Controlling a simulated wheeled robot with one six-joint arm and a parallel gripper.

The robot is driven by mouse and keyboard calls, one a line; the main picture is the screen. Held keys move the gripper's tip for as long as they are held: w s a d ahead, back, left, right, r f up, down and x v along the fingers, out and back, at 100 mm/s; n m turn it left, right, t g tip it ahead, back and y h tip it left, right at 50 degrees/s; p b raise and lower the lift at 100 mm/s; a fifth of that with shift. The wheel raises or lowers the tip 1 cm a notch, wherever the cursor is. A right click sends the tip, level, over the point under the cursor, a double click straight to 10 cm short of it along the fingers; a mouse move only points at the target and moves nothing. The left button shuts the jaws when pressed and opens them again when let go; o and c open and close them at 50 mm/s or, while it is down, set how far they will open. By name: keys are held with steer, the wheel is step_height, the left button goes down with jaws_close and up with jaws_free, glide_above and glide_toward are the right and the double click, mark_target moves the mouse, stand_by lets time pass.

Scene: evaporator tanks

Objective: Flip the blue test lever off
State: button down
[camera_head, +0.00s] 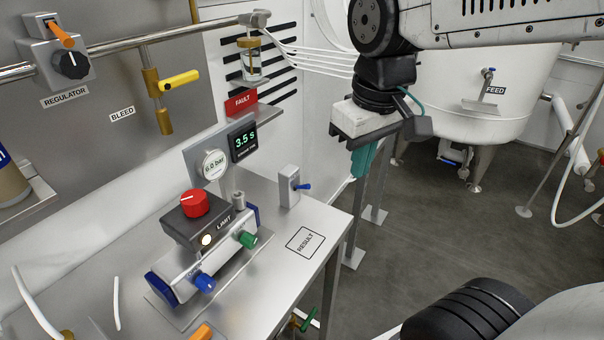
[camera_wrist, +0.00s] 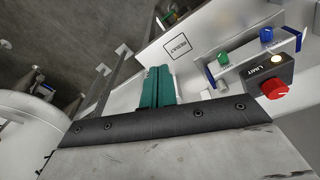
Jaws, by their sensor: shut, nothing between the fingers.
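My gripper (camera_head: 361,162) has teal fingers, shut and empty. In that picture it hangs to the right of the lever and a little higher, apart from it, past the bench's right edge. In the camera_wrist view the shut fingers (camera_wrist: 157,87) show in the middle against the bench. I cannot make out the lever in that view.
Left of the switch box stand a LIMIT box with a red knob (camera_head: 195,203), a blue knob (camera_head: 204,283) and a green knob (camera_head: 248,240). A pressure gauge (camera_head: 215,165) and display (camera_head: 243,141) rise behind. The bench around the RESULT square (camera_head: 306,242) is clear.

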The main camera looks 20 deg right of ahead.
steer(key=w+a+f+n, duration=0.1)
steer(key=w+a+n, duration=0.1)
steer(key=w, duration=0.7)
steer(key=w+a+f+n, duration=0.1)
steer(key=w+n, duration=0.1)
steer(key=w, duration=0.8)
steer(key=shift+a+n, duration=0.35)
steer(key=shift+n, duration=0.05)
steer(key=shift+w, duration=0.1)
